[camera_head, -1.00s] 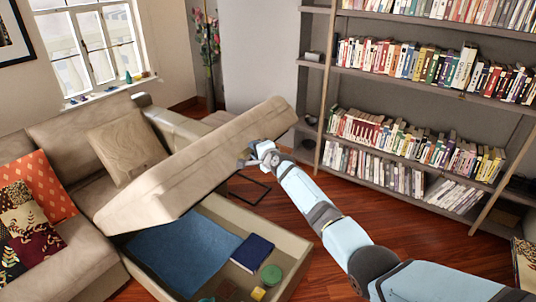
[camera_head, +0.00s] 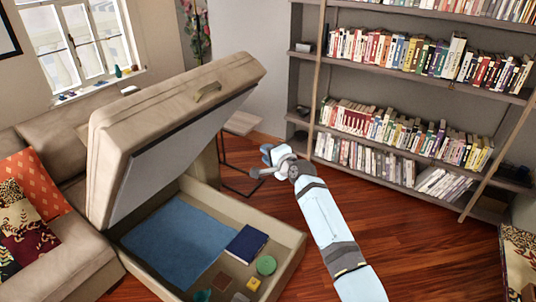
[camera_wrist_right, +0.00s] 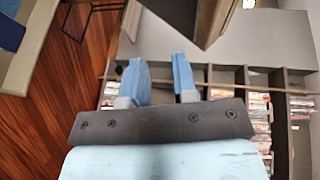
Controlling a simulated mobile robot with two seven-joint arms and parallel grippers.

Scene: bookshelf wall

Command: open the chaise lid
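The chaise lid (camera_head: 165,105) is a beige cushioned panel, tilted up steeply over the chaise box, with a strap handle (camera_head: 208,92) near its upper right edge. The open storage box (camera_head: 285,243) below shows a blue cloth (camera_head: 178,240), a dark blue book (camera_head: 246,243) and small items. My right gripper (camera_head: 262,160) is to the right of the lid, apart from the handle. In the right wrist view its two blue fingers (camera_wrist_right: 160,78) are parted with nothing between them. The dark edge at the top of that view is partly cut off. My left gripper is not in view.
A tall bookshelf (camera_head: 310,60) full of books stands at the back right. A thin-framed side table (camera_head: 242,123) stands behind the box. The sofa with an orange pillow (camera_head: 30,182) is on the left. The wood floor (camera_head: 395,240) on the right is open.

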